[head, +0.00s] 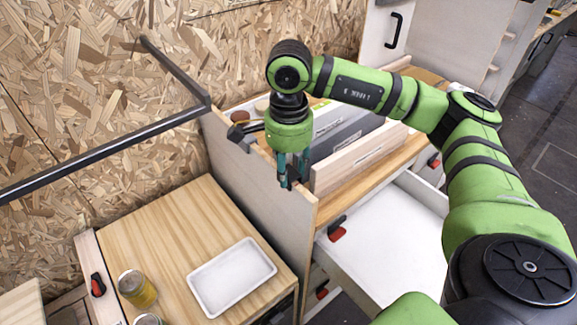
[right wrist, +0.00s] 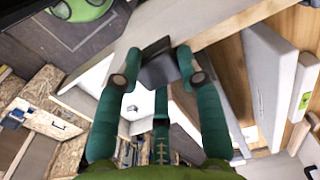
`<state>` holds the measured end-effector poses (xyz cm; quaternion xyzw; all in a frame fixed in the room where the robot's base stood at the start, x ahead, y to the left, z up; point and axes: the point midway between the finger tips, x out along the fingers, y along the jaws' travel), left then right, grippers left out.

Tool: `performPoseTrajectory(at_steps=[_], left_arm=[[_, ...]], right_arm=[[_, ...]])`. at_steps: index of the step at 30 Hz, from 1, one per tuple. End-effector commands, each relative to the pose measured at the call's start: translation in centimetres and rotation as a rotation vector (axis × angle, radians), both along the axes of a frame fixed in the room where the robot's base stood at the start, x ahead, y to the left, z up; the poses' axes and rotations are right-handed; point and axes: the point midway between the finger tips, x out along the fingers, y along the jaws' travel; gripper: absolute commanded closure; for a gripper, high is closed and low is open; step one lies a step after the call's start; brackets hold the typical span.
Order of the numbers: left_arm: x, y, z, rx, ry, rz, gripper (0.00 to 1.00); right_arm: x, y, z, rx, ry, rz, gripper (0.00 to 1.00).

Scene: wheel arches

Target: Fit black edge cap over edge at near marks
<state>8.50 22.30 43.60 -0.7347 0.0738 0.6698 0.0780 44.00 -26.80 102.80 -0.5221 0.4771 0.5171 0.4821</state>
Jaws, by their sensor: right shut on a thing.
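My right gripper (head: 291,184) is over the top edge of an upright light wooden panel (head: 255,178), toward the panel's near end. In the right wrist view the gripper (right wrist: 160,68) is shut on a dark grey-black edge cap (right wrist: 159,70), held between its fingertips. In the head view the fingers mostly hide the cap. I cannot tell whether the cap sits around the edge or just above it. The near marks cannot be made out. A dark block (head: 240,133) is at the panel's edge farther back. My left gripper is not in view.
Left of the panel, a lower wooden top (head: 180,230) bears a white tray (head: 232,277) and a yellow jar (head: 137,288). Grey and wooden boards (head: 360,158) stand close right of the gripper. An open white drawer (head: 385,245) juts out below. A black rail (head: 110,148) spans the left.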

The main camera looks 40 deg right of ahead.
Motion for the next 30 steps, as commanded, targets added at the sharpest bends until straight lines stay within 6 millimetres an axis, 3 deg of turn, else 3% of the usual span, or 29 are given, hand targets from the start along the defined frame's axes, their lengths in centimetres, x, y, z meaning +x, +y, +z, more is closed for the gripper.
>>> performPoseTrajectory(at_steps=[12,13,14,15,30], left_arm=[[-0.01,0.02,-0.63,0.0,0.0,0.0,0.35],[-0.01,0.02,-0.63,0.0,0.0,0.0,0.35],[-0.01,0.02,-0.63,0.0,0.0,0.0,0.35],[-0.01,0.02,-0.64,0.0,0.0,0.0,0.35],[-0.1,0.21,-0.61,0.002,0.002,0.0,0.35]], right_arm=[[-0.13,0.05,-0.7,-0.001,0.007,0.001,0.79],[-0.14,0.06,-0.73,-0.001,0.008,0.001,0.5],[-0.15,0.06,-0.74,-0.001,0.009,0.002,0.38],[-0.15,0.07,-0.76,0.0,0.009,0.002,0.35],[-0.02,0.04,-0.53,0.001,0.002,0.001,0.35]])
